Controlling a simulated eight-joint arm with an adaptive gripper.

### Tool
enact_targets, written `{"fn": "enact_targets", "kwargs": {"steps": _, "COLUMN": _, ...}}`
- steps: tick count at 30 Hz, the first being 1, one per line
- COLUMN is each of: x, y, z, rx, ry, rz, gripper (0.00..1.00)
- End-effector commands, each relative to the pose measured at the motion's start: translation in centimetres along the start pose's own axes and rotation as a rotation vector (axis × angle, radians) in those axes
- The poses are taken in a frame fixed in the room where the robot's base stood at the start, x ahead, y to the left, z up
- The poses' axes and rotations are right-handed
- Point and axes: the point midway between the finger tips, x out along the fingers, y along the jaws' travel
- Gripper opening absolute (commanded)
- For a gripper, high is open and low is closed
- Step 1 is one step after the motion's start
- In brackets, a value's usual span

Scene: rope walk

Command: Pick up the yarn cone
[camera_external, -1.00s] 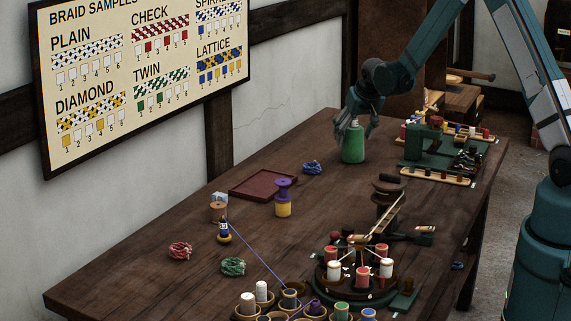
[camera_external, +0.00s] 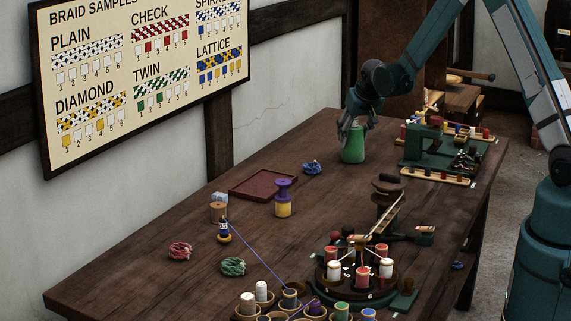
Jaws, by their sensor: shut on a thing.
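The yarn cone (camera_external: 353,150) is green and stands upright on the far part of the dark wooden table. My gripper (camera_external: 355,128) is above it, pointing down, with its fingers closed around the cone's upper part. The fingers cover the top of the cone. The cone's base appears to be at the table top, and I cannot make out a gap beneath it.
A dark red tray (camera_external: 263,184), a blue yarn bundle (camera_external: 312,168) and a purple and yellow spool (camera_external: 283,198) lie to the left. A green machine (camera_external: 430,147) stands to the right. A braiding stand (camera_external: 388,195) with several bobbins is nearer the camera.

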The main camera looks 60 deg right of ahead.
Motion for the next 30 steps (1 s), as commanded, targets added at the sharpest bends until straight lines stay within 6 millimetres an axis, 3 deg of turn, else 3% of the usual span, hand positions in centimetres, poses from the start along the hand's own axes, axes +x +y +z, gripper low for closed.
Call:
{"fn": "enact_targets", "kwargs": {"steps": 14, "x": -1.0, "y": 0.0, "z": -0.6, "rx": 0.0, "ry": 0.0, "rz": 0.0, "gripper": 0.3}}
{"fn": "enact_targets", "kwargs": {"steps": 30, "x": -7.0, "y": 0.0, "z": -4.0, "rx": 0.0, "ry": 0.0, "rz": 0.0, "gripper": 0.3}}
